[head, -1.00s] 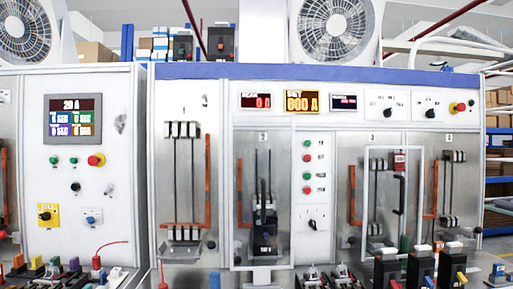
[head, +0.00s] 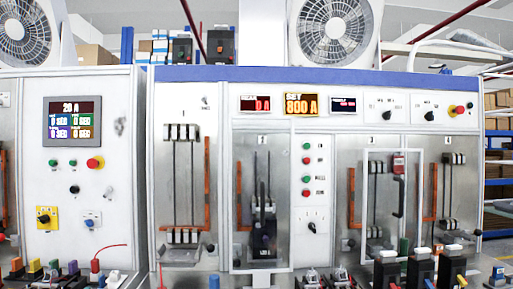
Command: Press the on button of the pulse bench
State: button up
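The pulse bench, a grey cabinet with a blue top strip (head: 210,73), fills the middle and right of the head view. Its middle panel has a vertical column of buttons: a green button (head: 307,146) on top, a red button (head: 307,161) below it, then a second green button (head: 307,178) and a second red button (head: 307,193). Their small labels are too blurred to read surely. Above them a yellow display (head: 302,104) reads SET 800 A, and a red display (head: 256,104) reads 0 A. My gripper is not in view.
A framed clear door (head: 391,153) stands at the right bays. Several breakers (head: 388,270) and coloured terminals line the front bottom edge. Nothing blocks the button column.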

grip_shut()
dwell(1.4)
